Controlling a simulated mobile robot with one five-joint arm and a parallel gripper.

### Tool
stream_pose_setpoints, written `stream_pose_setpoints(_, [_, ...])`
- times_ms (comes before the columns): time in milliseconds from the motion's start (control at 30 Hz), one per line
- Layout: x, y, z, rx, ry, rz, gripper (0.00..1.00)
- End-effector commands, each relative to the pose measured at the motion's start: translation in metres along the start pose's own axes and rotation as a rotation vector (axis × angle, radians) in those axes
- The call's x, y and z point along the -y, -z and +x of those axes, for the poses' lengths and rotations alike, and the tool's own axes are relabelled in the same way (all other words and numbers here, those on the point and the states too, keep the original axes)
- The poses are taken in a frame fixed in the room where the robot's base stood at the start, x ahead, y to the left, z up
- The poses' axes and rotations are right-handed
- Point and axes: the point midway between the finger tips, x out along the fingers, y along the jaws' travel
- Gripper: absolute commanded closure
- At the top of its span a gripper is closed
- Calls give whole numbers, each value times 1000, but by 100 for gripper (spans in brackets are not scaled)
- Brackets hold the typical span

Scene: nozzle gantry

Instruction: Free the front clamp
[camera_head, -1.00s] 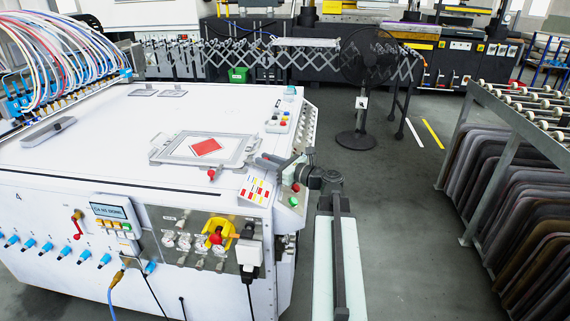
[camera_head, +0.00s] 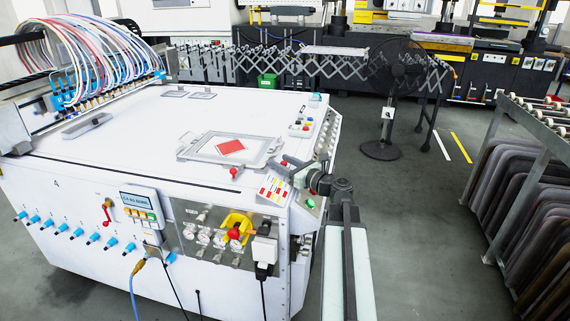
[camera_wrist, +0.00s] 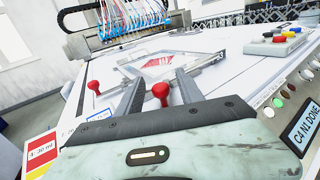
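A grey clamping frame (camera_head: 190,149) lies flat on the white machine top around a light sheet with a red square (camera_head: 231,147). A red ball knob (camera_head: 234,172) stands at its near edge. In the wrist view two red knobs show, one at the left (camera_wrist: 94,86) and one (camera_wrist: 160,90) in the gap between my fingers. I cannot tell which one belongs to the front clamp. My gripper (camera_head: 281,164) is at the right of the frame, fingers pointing left. In the wrist view its fingers (camera_wrist: 160,88) are apart, with no visible contact with the knob.
A button box (camera_head: 303,124) sits behind on the machine top. A colour-label card (camera_head: 274,188) lies at the near right corner, close under my arm. Hoses (camera_head: 95,60) fill the back left. A fan (camera_head: 385,100) and a tray rack (camera_head: 520,160) stand right, with open floor between.

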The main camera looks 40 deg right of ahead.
Motion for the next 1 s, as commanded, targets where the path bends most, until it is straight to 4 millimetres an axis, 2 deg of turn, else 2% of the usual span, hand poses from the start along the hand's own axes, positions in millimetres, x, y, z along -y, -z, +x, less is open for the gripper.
stream_pose_setpoints(300, [2,0,-7,-1,5,-1,57])
stream_pose_setpoints(600, [1,0,-63,-1,7,-1,57])
stream_pose_setpoints(700, [2,0,-76,-1,6,-1,57])
stream_pose_setpoints(1000, [2,0,-81,-1,5,-1,57])
